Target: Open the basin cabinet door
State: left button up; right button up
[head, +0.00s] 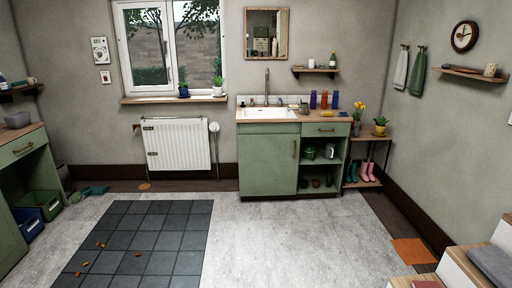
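The green basin cabinet (320,196) stands against the back wall, with a wooden top and a white basin (268,114) set in it. Its door (267,163) is on the left half, below the basin, and looks shut. A brass-coloured upright handle (294,148) is near the door's upper right edge. To the right of the door are a drawer (326,129) and open shelves holding several items. Neither of my grippers shows in the head view, and the cabinet is some distance away across the floor.
Dark floor tiles (145,236) with small orange-brown bits lie left of centre. The pale floor (270,240) before the cabinet is clear. A white radiator (176,145) is left of the cabinet. A plant stand (373,150) with boots is right. Steps (455,270) occupy the lower right corner.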

aim_at(268, 164)
jog(key=i, duration=2.05)
